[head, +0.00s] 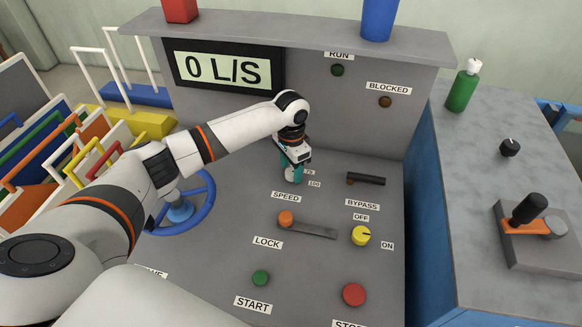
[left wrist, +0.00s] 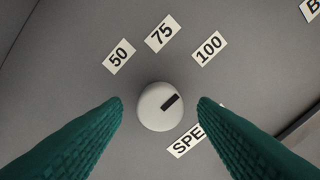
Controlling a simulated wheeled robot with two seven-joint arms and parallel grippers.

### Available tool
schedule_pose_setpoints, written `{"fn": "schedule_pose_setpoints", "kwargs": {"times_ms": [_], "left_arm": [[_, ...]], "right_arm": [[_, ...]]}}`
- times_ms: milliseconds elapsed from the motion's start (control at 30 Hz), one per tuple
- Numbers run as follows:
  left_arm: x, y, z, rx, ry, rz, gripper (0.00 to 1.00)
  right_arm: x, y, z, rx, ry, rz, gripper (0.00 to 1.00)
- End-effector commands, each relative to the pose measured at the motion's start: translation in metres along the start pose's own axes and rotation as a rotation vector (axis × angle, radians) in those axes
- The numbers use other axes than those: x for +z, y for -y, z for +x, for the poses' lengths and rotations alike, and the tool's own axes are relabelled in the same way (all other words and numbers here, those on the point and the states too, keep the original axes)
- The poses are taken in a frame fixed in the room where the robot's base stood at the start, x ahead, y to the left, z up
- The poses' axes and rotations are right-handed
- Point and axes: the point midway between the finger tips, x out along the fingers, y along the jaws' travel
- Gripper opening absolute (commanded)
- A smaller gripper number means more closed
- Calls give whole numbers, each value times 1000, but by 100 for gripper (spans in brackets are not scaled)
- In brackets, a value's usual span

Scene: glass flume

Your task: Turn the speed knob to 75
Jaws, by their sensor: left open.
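The speed knob (left wrist: 152,114) is a round pale knob with a dark mark, seen in the left wrist view. The mark points up and right, a little clockwise of the 100 label (left wrist: 209,48). The 75 label (left wrist: 160,34) is above the knob and the 50 label (left wrist: 119,56) is up-left. My left gripper (left wrist: 161,103) is open, with a green finger on each side of the knob; I cannot tell whether they touch it. In the head view my left gripper (head: 293,175) points down at the panel above the SPEED label (head: 285,197) and mostly hides the knob.
The display (head: 223,70) reads 0 L/S. Nearby on the panel are a black bypass handle (head: 370,180), an orange-knobbed lock lever (head: 310,228), a yellow knob (head: 361,236), a green start button (head: 260,278), a red button (head: 354,294) and a blue handwheel (head: 205,205).

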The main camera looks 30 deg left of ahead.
Motion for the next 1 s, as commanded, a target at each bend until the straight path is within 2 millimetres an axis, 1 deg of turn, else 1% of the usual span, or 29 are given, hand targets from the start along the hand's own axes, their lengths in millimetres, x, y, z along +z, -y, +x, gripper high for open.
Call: {"fn": "schedule_pose_setpoints", "kwargs": {"times_ms": [133,400,433,467,600,700,867,1000], "left_arm": [[0,0,10,1,-1,1,53],[0,0,12,1,0,1,53],[0,0,11,1,0,1,52],[0,0,11,1,0,1,47],[0,0,11,1,0,1,24],[0,0,11,1,0,1,9],[0,0,10,1,0,-8,9],[0,0,8,-1,0,-42,9]], "right_arm": [[1,0,-1,0,2,0,27],[1,0,-1,0,2,-1,27],[1,0,-1,0,3,-1,27],[2,0,-1,0,3,-1,27],[2,0,-1,0,3,-1,27],[2,0,-1,0,3,-1,27],[2,0,-3,1,3,-1,27],[3,0,-12,1,3,-2,27]]}}
